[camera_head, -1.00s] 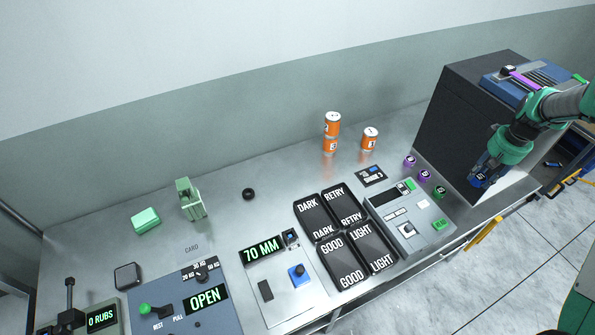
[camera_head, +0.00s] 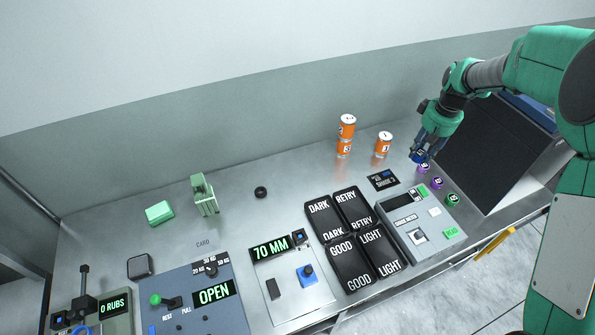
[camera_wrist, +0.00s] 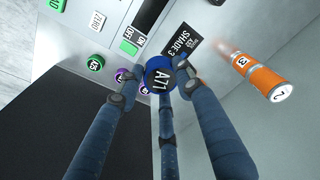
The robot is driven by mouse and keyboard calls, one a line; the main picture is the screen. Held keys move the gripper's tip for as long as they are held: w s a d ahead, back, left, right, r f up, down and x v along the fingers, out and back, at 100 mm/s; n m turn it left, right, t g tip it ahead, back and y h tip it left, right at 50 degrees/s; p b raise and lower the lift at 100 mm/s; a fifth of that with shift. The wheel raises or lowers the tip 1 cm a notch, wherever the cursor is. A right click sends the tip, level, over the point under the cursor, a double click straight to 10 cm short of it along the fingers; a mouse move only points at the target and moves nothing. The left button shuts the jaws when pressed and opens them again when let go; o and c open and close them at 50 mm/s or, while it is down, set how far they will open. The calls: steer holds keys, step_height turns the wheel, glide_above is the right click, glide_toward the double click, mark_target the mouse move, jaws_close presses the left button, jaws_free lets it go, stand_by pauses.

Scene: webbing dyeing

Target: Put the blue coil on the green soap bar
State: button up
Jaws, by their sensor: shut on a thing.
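The blue coil (camera_wrist: 160,78), a round disc marked A71, is held between the fingertips of my gripper (camera_wrist: 160,84) in the wrist view. In the head view my gripper (camera_head: 421,150) is at the right of the bench, by the purple coils, with the blue coil (camera_head: 418,156) at its tips. The green soap bar (camera_head: 159,213) lies at the left of the bench, well away from my gripper. Its top looks bare. It is not in the wrist view.
Two purple coils (camera_head: 437,182) and a green coil (camera_head: 453,200) stand beside a dark box (camera_head: 490,150). Orange cans (camera_head: 383,144) stand at the back. A green upright block (camera_head: 204,195) stands just right of the soap. Black trays and control panels fill the front.

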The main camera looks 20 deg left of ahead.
steer(key=s+a+n+p, duration=0.1)
steer(key=s+a+n, duration=0.35)
steer(key=a, duration=1.05)
steer(key=s+a+n, duration=0.1)
steer(key=s+a, duration=0.7)
steer(key=a, duration=0.6)
steer(key=s+a+n+p, duration=0.15)
steer(key=s+a, duration=0.45)
steer(key=a, duration=0.9)
steer(key=s+a+n+g, duration=0.1)
steer(key=s+a+n, duration=0.1)
steer(key=s+a, duration=0.65)
steer(key=s+a+n+p, duration=0.15)
steer(key=s+a, duration=0.45)
steer(key=s, duration=0.6)
steer(key=s+a+n+g, duration=0.1)
steer(key=s+a+n, duration=0.2)
steer(key=s+a, duration=0.6)
step_height(320, 180, down, 12)
steer(key=s+d, duration=0.1)
steer(key=d, duration=0.1)
steer(key=shift+s+d+r+y, duration=0.15)
steer(key=shift+d+y, duration=0.05)
steer(key=shift+y, duration=0.1)
steer(key=shift+a, duration=0.1)
